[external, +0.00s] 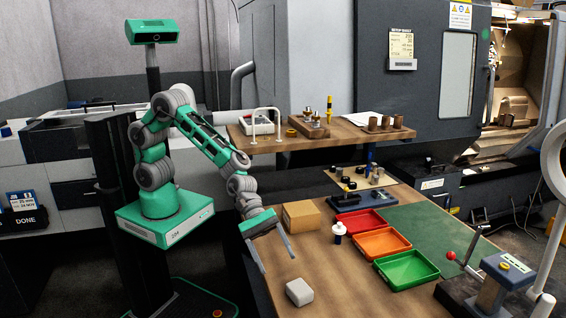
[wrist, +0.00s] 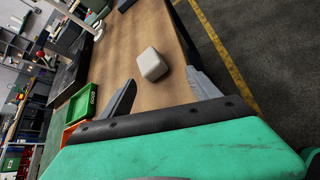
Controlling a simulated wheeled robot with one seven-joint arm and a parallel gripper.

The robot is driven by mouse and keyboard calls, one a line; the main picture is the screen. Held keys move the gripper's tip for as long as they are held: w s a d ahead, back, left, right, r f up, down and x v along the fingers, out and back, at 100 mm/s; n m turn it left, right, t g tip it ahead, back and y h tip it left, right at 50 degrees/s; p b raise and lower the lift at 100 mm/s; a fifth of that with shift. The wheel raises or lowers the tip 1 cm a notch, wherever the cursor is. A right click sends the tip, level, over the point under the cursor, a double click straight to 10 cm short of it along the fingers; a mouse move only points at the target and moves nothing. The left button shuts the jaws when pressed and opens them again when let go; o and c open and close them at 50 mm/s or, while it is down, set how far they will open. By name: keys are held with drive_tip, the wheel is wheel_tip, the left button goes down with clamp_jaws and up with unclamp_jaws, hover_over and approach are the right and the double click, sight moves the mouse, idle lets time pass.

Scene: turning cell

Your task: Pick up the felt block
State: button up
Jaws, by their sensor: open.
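The felt block (external: 299,292) is a small pale grey block with rounded edges. It lies on the wooden bench top near the front edge in the external view. My gripper (external: 277,266) is open and empty, above and to the left of the block and apart from it. In the wrist view the felt block (wrist: 152,65) lies on the bench beyond the two spread fingers (wrist: 163,92), roughly in line with the gap between them. Nothing hides the block.
A cardboard box (external: 301,215) and a small white bottle (external: 338,233) stand behind the block. Red (external: 360,222), orange (external: 381,244) and green (external: 407,269) trays lie to the right. A lever press (external: 490,285) stands at the right. The wood around the block is clear.

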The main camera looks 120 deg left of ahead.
sight(298, 286)
drive_tip(key=w+n, duration=0.1)
drive_tip(key=n, duration=0.2)
drive_tip(key=w+n+t, duration=0.1)
drive_tip(key=shift+w+d+f+n+h, duration=0.15)
drive_tip(key=shift+w+f+n+h, duration=0.2)
drive_tip(key=shift+n+h, duration=0.05)
drive_tip(key=shift+w+d+n+t, duration=0.15)
drive_tip(key=shift+w+n+t, duration=0.15)
drive_tip(key=p+x, duration=0.2)
drive_tip(key=x, duration=0.5)
drive_tip(key=shift+w+f, duration=0.2)
drive_tip(key=shift+w, duration=0.05)
drive_tip(key=c, duration=1.4)
drive_tip(key=shift+r, duration=0.2)
drive_tip(key=shift+c, duration=0.2)
